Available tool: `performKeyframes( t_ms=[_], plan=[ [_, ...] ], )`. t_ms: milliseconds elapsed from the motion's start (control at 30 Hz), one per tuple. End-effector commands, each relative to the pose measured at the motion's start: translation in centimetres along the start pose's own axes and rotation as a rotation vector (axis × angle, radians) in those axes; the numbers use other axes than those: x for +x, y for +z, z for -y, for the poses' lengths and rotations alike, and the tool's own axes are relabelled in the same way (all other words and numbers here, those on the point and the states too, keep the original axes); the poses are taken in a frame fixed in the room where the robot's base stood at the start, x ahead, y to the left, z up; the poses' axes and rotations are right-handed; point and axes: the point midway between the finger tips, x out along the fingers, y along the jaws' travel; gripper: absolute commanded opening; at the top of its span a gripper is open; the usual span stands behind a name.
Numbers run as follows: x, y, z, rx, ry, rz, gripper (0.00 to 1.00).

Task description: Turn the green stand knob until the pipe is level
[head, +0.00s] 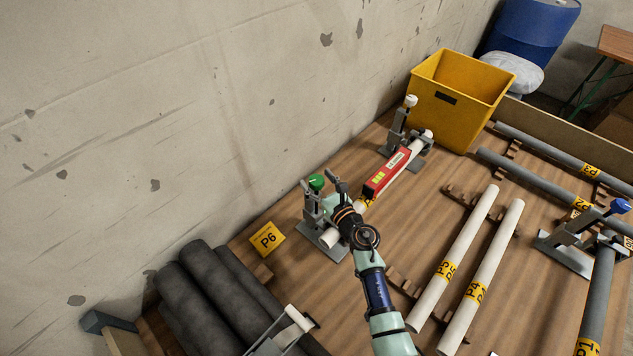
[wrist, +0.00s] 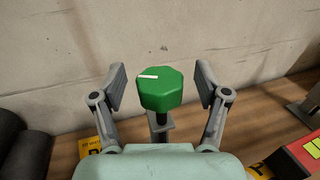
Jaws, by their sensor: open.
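The green stand knob (head: 316,182) tops the near grey stand (head: 318,232) by the wall. In the wrist view the knob (wrist: 160,88) is faceted, with a white line on its top pointing left. My gripper (wrist: 160,84) is open, one finger on each side of the knob, with gaps visible on both sides. In the head view my gripper (head: 327,184) is at the knob. The white pipe (head: 331,238) lies across the near stand and a far stand with a white knob (head: 410,101). A red level (head: 387,173) sits on the pipe; its bubble is too small to read.
A yellow bin (head: 452,112) stands behind the far stand. Dark thick pipes (head: 205,295) lie at the lower left, near a yellow P6 tag (head: 267,239). White pipes (head: 455,258) and a stand with a blue knob (head: 619,206) are to the right. The wall is close behind.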

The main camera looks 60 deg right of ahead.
Motion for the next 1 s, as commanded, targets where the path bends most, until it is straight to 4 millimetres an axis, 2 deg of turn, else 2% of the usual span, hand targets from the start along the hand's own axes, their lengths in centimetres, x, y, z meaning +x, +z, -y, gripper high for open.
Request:
performKeyframes(
  t_ms=[300, 667, 1000],
  plan=[
    [0.57, 0.06, -0.01, 0.001, 0.000, 0.000, 0.74],
    [0.56, 0.07, -0.01, 0.001, 0.000, 0.000, 0.14],
    [0.65, 0.18, -0.16, 0.001, -0.048, 0.001, 0.13]
  ],
)
